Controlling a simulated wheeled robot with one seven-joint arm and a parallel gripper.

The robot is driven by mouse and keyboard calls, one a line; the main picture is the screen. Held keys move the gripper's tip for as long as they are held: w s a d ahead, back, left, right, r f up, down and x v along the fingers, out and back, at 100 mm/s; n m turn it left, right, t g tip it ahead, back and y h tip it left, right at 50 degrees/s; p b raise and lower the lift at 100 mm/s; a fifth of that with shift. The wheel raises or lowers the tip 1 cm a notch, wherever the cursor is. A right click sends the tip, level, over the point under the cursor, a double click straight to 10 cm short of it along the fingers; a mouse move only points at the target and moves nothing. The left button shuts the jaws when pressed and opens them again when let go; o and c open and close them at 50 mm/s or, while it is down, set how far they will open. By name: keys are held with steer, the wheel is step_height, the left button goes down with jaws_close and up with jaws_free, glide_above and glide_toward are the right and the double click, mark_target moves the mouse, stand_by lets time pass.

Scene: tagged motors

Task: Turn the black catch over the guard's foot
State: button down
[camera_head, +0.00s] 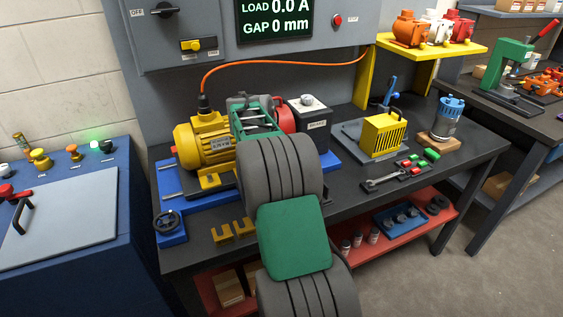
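A yellow slotted cage with a black handle, which looks like the guard (384,134), stands on a grey plate (350,139) on the right half of the bench. I cannot make out a black catch in this view. My arm rises from the bottom middle and reaches over the bench. My gripper (258,102) is at its far end, between the yellow motor (203,144) and the grey-topped black block (308,117), left of the yellow cage. Its fingertips are hidden behind my wrist, so I cannot see whether it is open or what it touches.
An orange cable (285,63) runs from the motor to the yellow shelf post. Left of my arm are a handwheel (168,222) and yellow forked pieces (233,231).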

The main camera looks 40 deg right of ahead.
stand_by(0.3)
steer(key=c, duration=1.1)
jaws_free()
steer(key=shift+o, duration=0.2)
steer(key=shift+r, duration=0.1)
steer(key=v, duration=0.7)
steer(key=shift+r, duration=0.25)
steer(key=shift+a, duration=0.15)
steer(key=s+a+r+n+t, duration=0.15)
steer(key=a+n, duration=0.35)
steer(key=a, duration=0.5)
steer(key=s+a+f+n+y, duration=0.1)
steer(key=s+a+f+n, duration=0.1)
steer(key=s+a, duration=0.3)
steer(key=s+a+f+n+y, duration=0.2)
steer(key=s+a+n, duration=0.3)
steer(key=a, duration=0.5)
steer(key=s+a+f+n+y+p, duration=0.1)
steer(key=s+a+f+n, duration=0.1)
steer(key=s+a+n, duration=0.2)
steer(key=s+a+t, duration=0.1)
steer(key=s+a, duration=0.1)
steer(key=a, duration=0.1)
steer(key=shift+s+a+f, duration=0.2)
steer(key=shift+s+f, duration=0.15)
